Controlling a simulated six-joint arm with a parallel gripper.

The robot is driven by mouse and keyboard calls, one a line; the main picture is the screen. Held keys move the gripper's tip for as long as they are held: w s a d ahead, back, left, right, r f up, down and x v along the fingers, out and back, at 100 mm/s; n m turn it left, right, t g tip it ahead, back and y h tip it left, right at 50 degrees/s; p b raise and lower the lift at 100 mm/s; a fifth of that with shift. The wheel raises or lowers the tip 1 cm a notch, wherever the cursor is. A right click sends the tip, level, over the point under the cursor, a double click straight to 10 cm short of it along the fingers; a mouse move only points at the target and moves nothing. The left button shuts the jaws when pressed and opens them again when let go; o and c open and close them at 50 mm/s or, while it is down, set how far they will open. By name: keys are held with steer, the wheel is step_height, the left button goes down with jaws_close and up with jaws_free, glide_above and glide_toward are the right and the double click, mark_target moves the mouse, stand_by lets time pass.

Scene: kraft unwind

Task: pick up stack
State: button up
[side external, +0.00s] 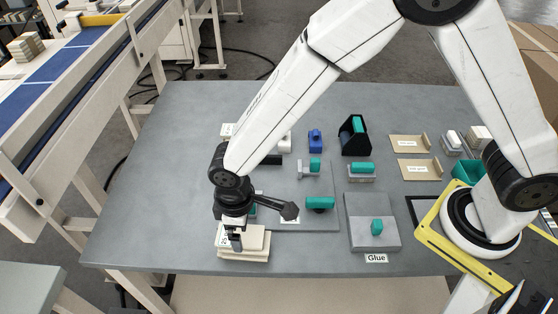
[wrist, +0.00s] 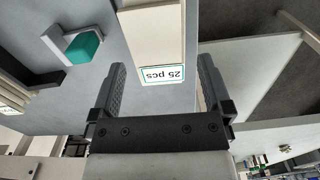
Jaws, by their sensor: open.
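A low cream stack (side external: 257,246) of flat pieces lies near the front edge of the grey table, left of its middle. My gripper (side external: 236,240) is at the stack and hides part of it. In the wrist view, the stack (wrist: 150,35) shows a label reading "25 pcs" at its near end. My gripper (wrist: 161,66) is open there, one finger on each side of the labelled end, with a visible gap at the left finger. The right finger is close to the stack's edge; I cannot tell whether it touches.
A grey block with a teal piece (side external: 377,226) stands right, behind the "Glue" label (side external: 376,258). A teal-handled tool (side external: 320,204) lies between. Several teal-topped items, a blue item (side external: 315,141) and cardboard pieces (side external: 410,143) stand farther back. A conveyor (side external: 70,65) runs at left.

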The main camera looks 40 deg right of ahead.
mark_target(242, 236)
steer(key=shift+f, duration=2.55)
steer(key=c, duration=1.3)
steer(key=shift+o, duration=0.2)
steer(key=shift+r, duration=0.2)
steer(key=shift+w+r, duration=0.1)
steer(key=shift+r, duration=0.75)
steer(key=s+r, duration=0.1)
steer(key=r, duration=0.1)
steer(key=s+d+r, duration=0.1)
steer(key=r, duration=0.1)
steer(key=s+d+r, duration=0.1)
steer(key=s+r, duration=0.1)
steer(key=shift+d+r, duration=0.2)
steer(key=shift+r, duration=0.1)
steer(key=s+d+r, duration=0.4)
steer(key=s+d, duration=0.1)
steer(key=s, duration=0.3)
steer(key=shift+r, duration=0.15)
